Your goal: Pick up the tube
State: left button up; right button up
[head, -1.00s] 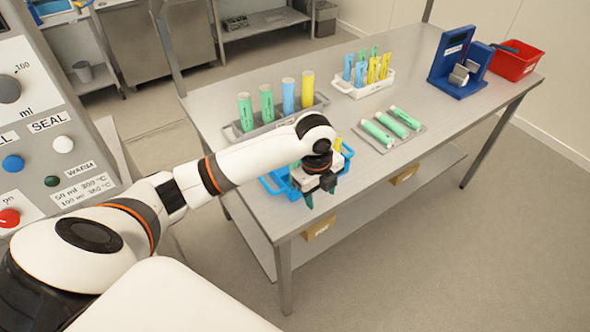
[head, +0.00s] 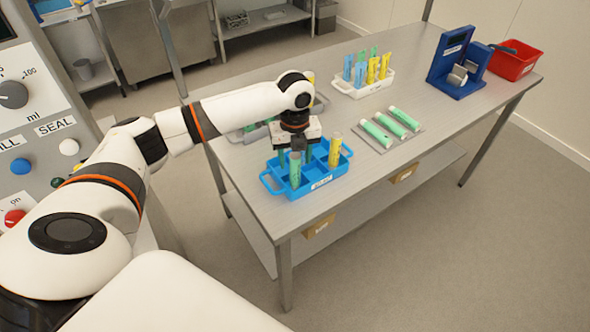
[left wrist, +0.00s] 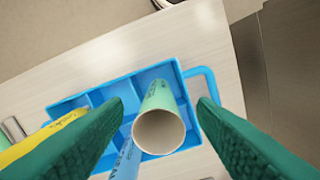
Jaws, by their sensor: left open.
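A blue compartment tray (head: 322,181) stands near the front left of the table. A green tube (head: 295,170) stands in its front compartment and a yellow tube (head: 334,152) at its right side. My left gripper (head: 297,152) is above the tray, pointing down, open and empty. In the left wrist view the green tube (left wrist: 160,128) shows its open end between the two green fingers, with gaps on both sides. The yellow tube (left wrist: 40,140) and a light blue tube (left wrist: 126,160) also show there. My right gripper is not in view.
A grey rack (head: 240,137) behind my left arm is mostly hidden. A white rack (head: 376,86) holds several tubes. Green tubes lie on a flat tray (head: 372,141). A blue stand (head: 445,70) and a red bin (head: 521,62) are farther right.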

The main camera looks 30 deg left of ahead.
aim_at(295, 168)
pick_arm(q)
jog(key=shift+w+f+p, duration=0.1)
jog(key=shift+f+p, duration=0.5)
jog(key=shift+f, duration=1.75)
jog(key=c, duration=1)
